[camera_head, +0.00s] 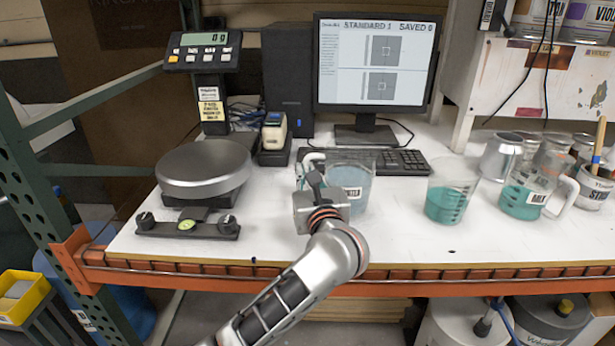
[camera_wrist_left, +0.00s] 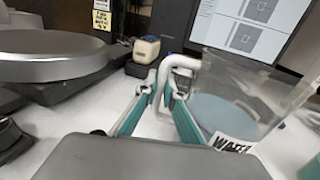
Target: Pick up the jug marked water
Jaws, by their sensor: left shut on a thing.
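The clear jug marked WATER (camera_head: 356,178) holds pale blue-grey liquid and appears upright at the white worktop, in front of the monitor. In the left wrist view its label and clear wall (camera_wrist_left: 262,88) face the camera on the right. My left gripper (camera_head: 309,178) is at the jug's left side, at its white handle. In the left wrist view the two teal-padded fingers (camera_wrist_left: 163,97) are on either side of the handle (camera_wrist_left: 178,64) and shut on it. The arm and gripper partly cover the handle in the head view. I cannot tell whether the jug's base touches the worktop.
A scale with a round plate (camera_head: 204,163) stands close on the left. A keyboard (camera_head: 401,161) and monitor (camera_head: 375,62) are behind.

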